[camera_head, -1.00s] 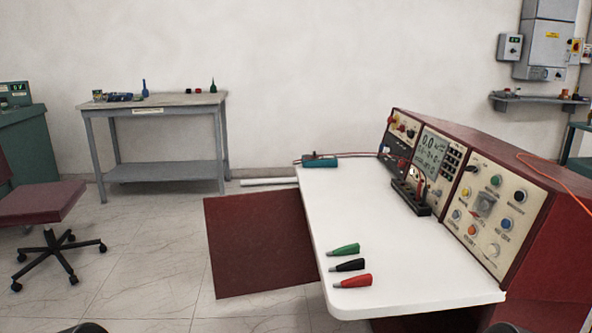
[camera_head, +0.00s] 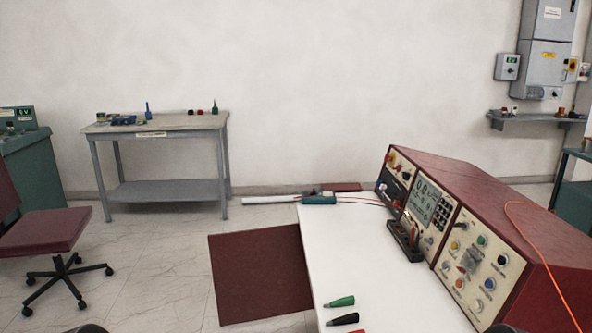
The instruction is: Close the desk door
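The desk (camera_head: 362,265) has a white top and a dark red instrument console along its right side. Its dark red door (camera_head: 262,274) stands open, sticking out to the left of the white top above the tiled floor. The hinge side is hidden by the desk top. A dark rounded part of mine shows at the bottom edge left of centre, and another at the bottom right. No fingers of either gripper can be seen.
A green clip (camera_head: 340,301) and a black clip (camera_head: 343,319) lie on the near desk top. An office chair (camera_head: 48,232) and a grey workbench (camera_head: 157,128) stand at left. Floor between chair and door is clear.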

